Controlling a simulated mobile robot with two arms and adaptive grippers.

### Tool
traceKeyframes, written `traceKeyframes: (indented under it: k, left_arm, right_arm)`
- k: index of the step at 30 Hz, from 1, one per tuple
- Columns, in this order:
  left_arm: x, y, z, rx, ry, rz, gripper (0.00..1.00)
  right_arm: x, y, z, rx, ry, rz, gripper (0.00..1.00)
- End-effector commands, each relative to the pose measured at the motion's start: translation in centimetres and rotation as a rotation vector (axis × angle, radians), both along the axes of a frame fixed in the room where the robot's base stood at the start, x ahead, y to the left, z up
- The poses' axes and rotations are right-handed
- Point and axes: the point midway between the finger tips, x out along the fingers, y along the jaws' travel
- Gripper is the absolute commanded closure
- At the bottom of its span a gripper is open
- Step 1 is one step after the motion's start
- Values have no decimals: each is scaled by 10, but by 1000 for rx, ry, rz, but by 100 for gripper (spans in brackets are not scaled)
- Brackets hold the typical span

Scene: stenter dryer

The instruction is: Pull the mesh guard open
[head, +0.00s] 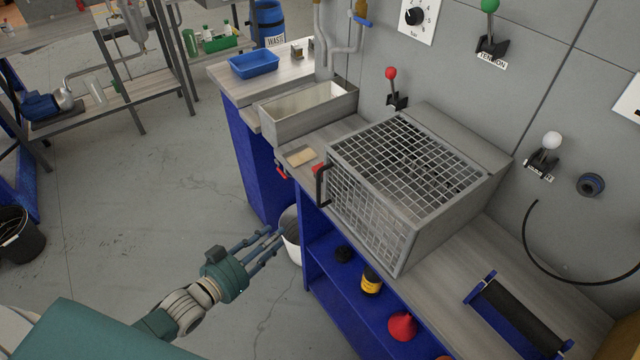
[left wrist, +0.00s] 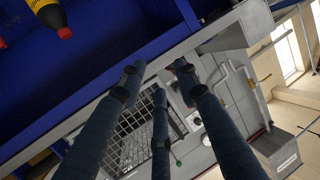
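The mesh guard (head: 405,165) is a grey metal frame with wire grid on its top and front, standing on the bench; it looks shut. Its black bar handle (head: 321,185) is at the left end of the front face. My left gripper (head: 268,243) is open and empty, low over the floor in front of the bench, to the left of and below the handle, not touching it. In the left wrist view its fingers are spread, with the mesh guard (left wrist: 132,132) beyond them. My right gripper is not in view.
Below the guard is a blue shelf (head: 335,280) with a yellow-black bottle (head: 371,281) and a red cone (head: 403,326). A white bucket (head: 291,235) stands behind my left fingertips. A roller (head: 520,318) lies on the bench at right.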

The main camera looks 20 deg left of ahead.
Motion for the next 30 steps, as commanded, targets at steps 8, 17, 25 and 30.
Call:
traceKeyframes:
  k: [8, 17, 25, 30]
  left_arm:
    - [2, -49, 117, -112, -184, -137, 68]
    - [39, -68, 125, -119, -196, -139, 68]
    - [81, -89, 123, -118, -193, -140, 68]
    - [95, -96, 121, -117, -191, -140, 68]
  right_arm:
    - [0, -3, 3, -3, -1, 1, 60]
    - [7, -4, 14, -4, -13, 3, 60]
    - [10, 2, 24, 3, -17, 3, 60]
    - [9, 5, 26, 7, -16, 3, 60]
